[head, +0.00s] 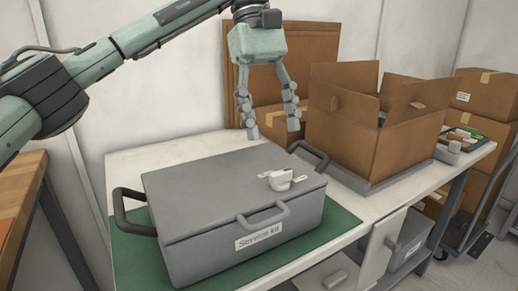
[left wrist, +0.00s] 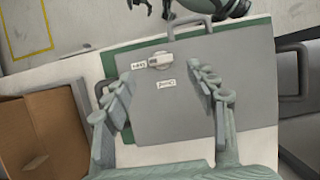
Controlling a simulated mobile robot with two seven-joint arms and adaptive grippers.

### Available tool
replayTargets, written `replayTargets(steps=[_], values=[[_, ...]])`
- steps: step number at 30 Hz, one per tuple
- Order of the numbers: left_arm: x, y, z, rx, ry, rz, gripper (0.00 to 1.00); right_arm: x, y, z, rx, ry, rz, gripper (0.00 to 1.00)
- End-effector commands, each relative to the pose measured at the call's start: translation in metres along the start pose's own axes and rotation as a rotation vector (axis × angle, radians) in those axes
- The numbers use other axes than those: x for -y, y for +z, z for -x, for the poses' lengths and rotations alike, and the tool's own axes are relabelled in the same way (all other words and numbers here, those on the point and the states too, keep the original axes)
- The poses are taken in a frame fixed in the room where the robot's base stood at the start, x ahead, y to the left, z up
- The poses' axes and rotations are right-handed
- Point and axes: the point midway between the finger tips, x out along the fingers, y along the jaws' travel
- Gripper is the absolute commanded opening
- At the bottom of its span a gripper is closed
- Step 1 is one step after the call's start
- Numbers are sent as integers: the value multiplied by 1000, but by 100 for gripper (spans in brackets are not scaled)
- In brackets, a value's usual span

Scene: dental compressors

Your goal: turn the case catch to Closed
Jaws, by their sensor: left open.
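The grey case (head: 225,190), labelled "Service Kit", lies shut on a green mat (head: 125,245). The case catch (head: 280,180) is a pale knob with a lever on the lid, near the front handle. It also shows in the left wrist view (left wrist: 160,61), its lever pointing at one small label (left wrist: 139,65). A second label (left wrist: 167,84) sits beside it at a right angle; its print is too small to read surely. My left gripper (head: 274,131) is open and empty above the back of the case, its fingers pointing down, apart from the catch.
An open cardboard box (head: 365,130) stands on a grey tray to the right of the case. Side handles (head: 130,210) stick out from the case. A tray of small parts (head: 470,135) lies at the far right. Stacked boxes (head: 478,95) stand beyond the bench. The lid is otherwise clear.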

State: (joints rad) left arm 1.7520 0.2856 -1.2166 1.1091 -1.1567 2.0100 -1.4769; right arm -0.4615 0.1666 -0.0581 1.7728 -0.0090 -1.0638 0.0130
Motion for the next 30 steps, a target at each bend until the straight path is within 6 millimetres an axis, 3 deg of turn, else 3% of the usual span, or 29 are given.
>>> replayTargets(steps=[5, 19, 30], values=[[0, 0, -6, 1, -2, -2, 57, -1, -1, 1, -1, 2, 0, 82], [0, 0, -71, 2, -1, -3, 57, -6, -12, 28, -12, 19, 4, 82], [0, 0, -78, 0, 0, 0, 57, -7, -14, 32, -15, 21, 4, 82]])
